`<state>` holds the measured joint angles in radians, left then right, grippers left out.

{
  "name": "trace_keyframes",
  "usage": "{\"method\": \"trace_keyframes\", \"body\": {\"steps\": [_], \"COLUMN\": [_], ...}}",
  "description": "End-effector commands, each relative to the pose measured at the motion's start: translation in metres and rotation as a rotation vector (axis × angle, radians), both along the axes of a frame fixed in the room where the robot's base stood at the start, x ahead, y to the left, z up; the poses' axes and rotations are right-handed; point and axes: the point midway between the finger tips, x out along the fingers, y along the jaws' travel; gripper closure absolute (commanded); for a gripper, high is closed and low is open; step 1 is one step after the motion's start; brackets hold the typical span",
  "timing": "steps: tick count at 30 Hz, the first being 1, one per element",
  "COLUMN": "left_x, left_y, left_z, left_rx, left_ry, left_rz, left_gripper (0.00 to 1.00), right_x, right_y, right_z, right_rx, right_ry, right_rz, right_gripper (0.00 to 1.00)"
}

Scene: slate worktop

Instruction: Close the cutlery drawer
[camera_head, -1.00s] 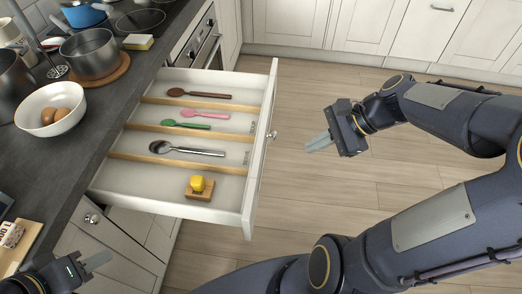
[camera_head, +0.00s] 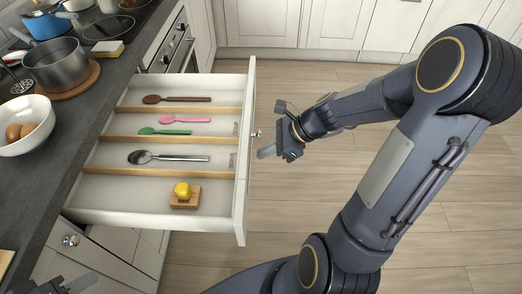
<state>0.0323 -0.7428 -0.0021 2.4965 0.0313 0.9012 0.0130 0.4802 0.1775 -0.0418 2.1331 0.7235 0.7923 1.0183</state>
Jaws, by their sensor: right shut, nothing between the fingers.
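The cutlery drawer (camera_head: 240,205) is pulled well out from under the worktop, its front panel facing right with a round knob (camera_head: 256,133). Wooden dividers split it into compartments. My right gripper (camera_head: 266,151) is shut and empty, its fingertips just outside the front panel, slightly below the knob in the picture; I cannot tell whether they touch it. My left gripper (camera_head: 82,283) is at the bottom left edge, mostly cut off, and its jaws cannot be made out.
The drawer holds a brown spoon (camera_head: 178,99), pink spoon (camera_head: 185,120), green spoon (camera_head: 165,132), metal spoon (camera_head: 168,157) and a yellow piece (camera_head: 183,190) on a wooden block. A bowl of eggs (camera_head: 38,136) and a pot (camera_head: 55,70) stand on the worktop (camera_head: 35,185). Floor is clear right of the drawer.

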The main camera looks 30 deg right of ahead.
Motion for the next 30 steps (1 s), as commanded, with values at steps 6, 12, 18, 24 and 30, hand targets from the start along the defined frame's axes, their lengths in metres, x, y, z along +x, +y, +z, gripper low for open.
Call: {"method": "trace_keyframes", "body": {"steps": [6, 12, 18, 24, 30], "left_x": [0.0, 0.0, 0.0, 0.0, 0.0], "left_y": [0.0, 0.0, 0.0, 0.0, 0.0], "left_z": [0.0, 0.0, 0.001, 0.004, 0.01], "left_rx": [0.0, 0.0, 0.0, 0.0, 0.0], "left_ry": [0.0, 0.0, 0.0, 0.0, 0.0], "left_rz": [0.0, 0.0, 0.0, 0.0, 0.0], "left_gripper": [0.64, 0.64, 0.64, 0.64, 0.64], "right_x": [0.007, 0.007, 0.008, 0.016, 0.036], "right_y": [0.012, 0.012, 0.013, 0.028, 0.063], "right_z": [0.0, 0.0, 0.0, 0.001, 0.002], "right_rx": [0.0, 0.0, 0.0, 0.001, 0.002], "right_ry": [0.001, 0.001, 0.0, -0.001, 0.001], "right_rz": [-0.001, -0.001, 0.0, 0.006, 0.009], "right_gripper": [1.0, 1.0, 1.0, 1.0, 1.0]}}
